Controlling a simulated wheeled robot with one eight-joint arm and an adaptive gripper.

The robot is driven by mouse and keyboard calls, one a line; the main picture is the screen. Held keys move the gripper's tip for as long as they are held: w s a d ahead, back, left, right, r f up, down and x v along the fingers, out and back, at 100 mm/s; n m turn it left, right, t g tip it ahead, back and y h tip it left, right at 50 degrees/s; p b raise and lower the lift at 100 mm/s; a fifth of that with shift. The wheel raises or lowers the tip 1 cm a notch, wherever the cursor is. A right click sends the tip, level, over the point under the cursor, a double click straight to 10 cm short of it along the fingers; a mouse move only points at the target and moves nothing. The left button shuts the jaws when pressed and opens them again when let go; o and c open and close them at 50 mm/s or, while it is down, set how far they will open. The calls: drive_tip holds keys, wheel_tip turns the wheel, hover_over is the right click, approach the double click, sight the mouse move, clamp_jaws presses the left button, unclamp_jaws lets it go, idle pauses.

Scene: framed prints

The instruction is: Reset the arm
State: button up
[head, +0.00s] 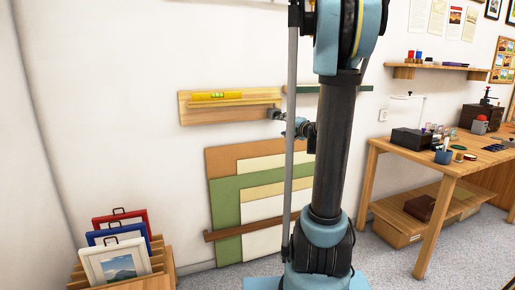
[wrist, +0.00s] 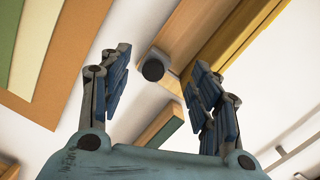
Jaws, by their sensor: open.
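My gripper (wrist: 160,66) is open in the wrist view, its two blue-padded fingers wide apart with nothing held between them. Between and beyond the fingertips shows a dark round knob (wrist: 153,69) by the end of a wooden wall rail; I cannot tell how far off it is. In the head view my arm (head: 334,140) stands upright in front of the wall. Small blue parts, apparently of my gripper (head: 296,128), show beside the arm, close to the right end of the rail with the knob. The rest is hidden behind the arm.
The wooden wall rail (head: 228,116) carries a yellow level (head: 217,96). Boards (head: 226,198) lean on the wall below. A rack (head: 160,262) of framed prints stands at lower left. A workbench (head: 455,166) with tools stands at right, under a wall shelf (head: 440,67).

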drive_tip(key=s+a+f+n+g, duration=0.4)
drive_tip(key=s+a+f, duration=0.1)
drive_tip(key=s, duration=0.6)
drive_tip(key=s+a+f+n+g, duration=0.35)
drive_tip(key=s+f, duration=0.25)
drive_tip(key=s, duration=0.4)
drive_tip(key=s+d+f+g+h, duration=0.2)
drive_tip(key=s+f, duration=0.1)
drive_tip(key=s, duration=0.4)
drive_tip(key=s+d+f+n+g+h, duration=0.1)
drive_tip(key=s+d+f+g+h, duration=0.1)
drive_tip(key=s, duration=0.5)
drive_tip(key=s+d+f+g+h, duration=0.2)
drive_tip(key=s+d+f, duration=0.2)
drive_tip(key=s+f, duration=0.2)
drive_tip(key=shift+s+n+h, duration=0.3)
drive_tip(key=shift+s+n, duration=0.05)
drive_tip(key=shift+s, duration=0.15)
